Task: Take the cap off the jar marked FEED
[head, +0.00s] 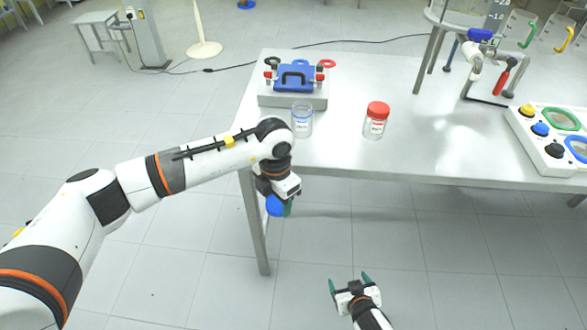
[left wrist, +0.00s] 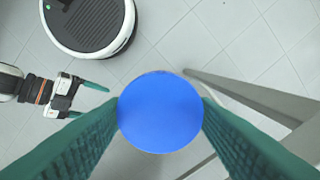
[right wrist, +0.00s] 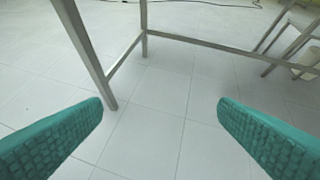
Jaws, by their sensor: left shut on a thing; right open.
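My left gripper (head: 281,207) is shut on a round blue cap (left wrist: 160,112) and holds it in the air beyond the table's near-left edge. The cap also shows in the head view (head: 273,206), below the gripper body. A clear jar with a blue rim and no cap (head: 302,122) stands upright on the table near its left edge. A clear jar with a red cap (head: 376,121) stands to its right. The labels are too small to read surely. My right gripper (head: 350,283) is open and empty, low over the floor in front of the table.
A grey block with a blue handled fixture (head: 296,78) stands behind the jars. A white panel with coloured knobs (head: 545,140) and a clamp stand (head: 484,68) are at the right. The table's middle (head: 430,140) is clear. A table leg (right wrist: 85,55) shows in the right wrist view.

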